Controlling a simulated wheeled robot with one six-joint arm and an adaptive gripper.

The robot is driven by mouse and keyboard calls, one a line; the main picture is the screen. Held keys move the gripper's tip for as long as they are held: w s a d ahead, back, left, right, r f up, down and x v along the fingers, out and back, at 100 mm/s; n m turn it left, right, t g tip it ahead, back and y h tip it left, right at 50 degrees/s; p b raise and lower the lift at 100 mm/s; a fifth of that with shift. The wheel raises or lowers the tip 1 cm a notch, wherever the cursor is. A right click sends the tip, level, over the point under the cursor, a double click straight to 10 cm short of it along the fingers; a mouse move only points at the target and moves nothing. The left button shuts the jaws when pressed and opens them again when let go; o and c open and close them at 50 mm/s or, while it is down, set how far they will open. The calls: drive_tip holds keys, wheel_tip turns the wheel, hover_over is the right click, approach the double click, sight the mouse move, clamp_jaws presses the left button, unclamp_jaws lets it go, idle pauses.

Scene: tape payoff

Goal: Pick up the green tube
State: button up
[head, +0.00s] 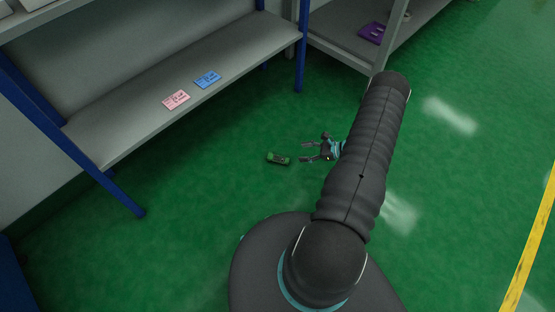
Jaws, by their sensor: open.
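The green tube (278,159) lies on the green floor in the head view, in front of the shelf unit. It is small, with a dark middle part. My gripper (304,151) is just to the right of the tube, with its fingers pointing left toward it. The fingers are spread open and nothing shows between them. A small gap of floor shows between the tube and the fingertips. My arm hides the floor to the right of the gripper.
A grey shelf (225,55) with blue posts stands at the left, bearing a pink card (176,99) and a blue card (207,79). Another shelf (335,24) at the back holds a purple item (372,33). A yellow line (532,235) runs along the right. Floor around the tube is clear.

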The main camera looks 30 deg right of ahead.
sight(283, 159)
drive_tip(key=f, duration=0.1)
drive_tip(key=s+f+m, duration=0.1)
drive_tip(key=f, duration=0.1)
drive_tip(key=shift+s+d+f+t, duration=0.1)
drive_tip(key=shift+s+f+t, duration=0.1)
drive_tip(key=shift+t, duration=0.2)
drive_tip(key=shift+f+m+h, duration=0.3)
drive_tip(key=shift+f, duration=0.05)
drive_tip(key=x, duration=0.8)
drive_tip(key=shift+w+a, duration=0.1)
drive_tip(key=shift+a, duration=0.1)
drive_tip(key=shift+r+p+x, duration=0.1)
drive_tip(key=shift+p+x, duration=0.05)
drive_tip(key=shift+x, duration=1.15)
drive_tip(key=shift+r+p+x, duration=0.15)
drive_tip(key=shift+x, duration=1.15)
clamp_jaws()
